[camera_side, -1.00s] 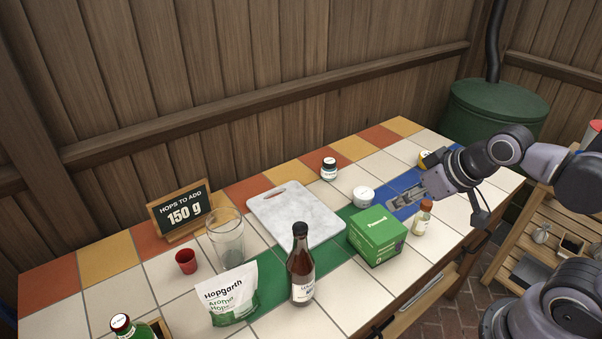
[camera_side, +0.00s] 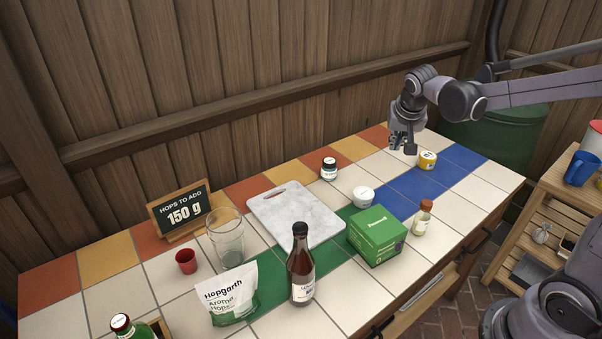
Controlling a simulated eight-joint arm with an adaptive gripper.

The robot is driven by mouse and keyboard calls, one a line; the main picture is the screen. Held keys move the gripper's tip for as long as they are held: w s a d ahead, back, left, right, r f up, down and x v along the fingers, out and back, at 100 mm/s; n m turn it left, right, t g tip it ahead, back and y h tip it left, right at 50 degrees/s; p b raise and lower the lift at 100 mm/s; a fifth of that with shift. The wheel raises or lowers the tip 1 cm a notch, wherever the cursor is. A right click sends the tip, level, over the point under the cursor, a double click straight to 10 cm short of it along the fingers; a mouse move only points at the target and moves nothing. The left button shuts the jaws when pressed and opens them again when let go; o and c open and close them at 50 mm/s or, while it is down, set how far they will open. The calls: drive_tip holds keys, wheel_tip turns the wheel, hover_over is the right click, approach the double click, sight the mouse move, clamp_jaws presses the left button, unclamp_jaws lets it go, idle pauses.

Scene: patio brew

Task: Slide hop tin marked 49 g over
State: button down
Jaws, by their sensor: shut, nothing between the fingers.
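Three small round tins stand on the tiled table, and I cannot read a weight on any of them, so I cannot tell which is marked 49 g. The yellow tin (camera_side: 427,160) stands at the far right beside the blue tile strip (camera_side: 418,186). A white tin (camera_side: 363,197) stands near the middle, by the cutting board.
A green box (camera_side: 378,236) and a small orange-capped bottle (camera_side: 422,219) stand in front of the tins. A marble board (camera_side: 296,215), brown bottle (camera_side: 301,268), glass (camera_side: 226,240), hop bag (camera_side: 230,296) and "150 g" sign (camera_side: 182,211) fill the left. The blue strip is clear.

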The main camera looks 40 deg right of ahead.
sight(431, 155)
drive_tip(key=w+d+f+m+g+h, duration=0.1)
drive_tip(key=w+d+f+m, duration=0.1)
drive_tip(key=d+f, duration=0.3)
drive_tip(key=w+d+f+m+g+h, duration=0.1)
drive_tip(key=w+d+f+m, duration=0.1)
drive_tip(key=d+f+m, duration=0.2)
drive_tip(key=w+d+f+m+g+h, duration=0.1)
drive_tip(key=w+d+f+m+g, duration=0.1)
drive_tip(key=d+f, duration=0.5)
drive_tip(key=shift+w+d+m, duration=0.1)
drive_tip(key=shift+d+m, duration=0.6)
drive_tip(key=shift+d, duration=0.85)
drive_tip(key=d, duration=0.8)
drive_tip(key=d+f, duration=0.1)
drive_tip(key=d, duration=0.3)
drive_tip(key=shift+f, duration=0.4)
drive_tip(key=shift+f, duration=0.1)
drive_tip(key=shift+a, duration=0.1)
drive_tip(key=a, duration=2)
drive_tip(key=shift+a, duration=0.35)
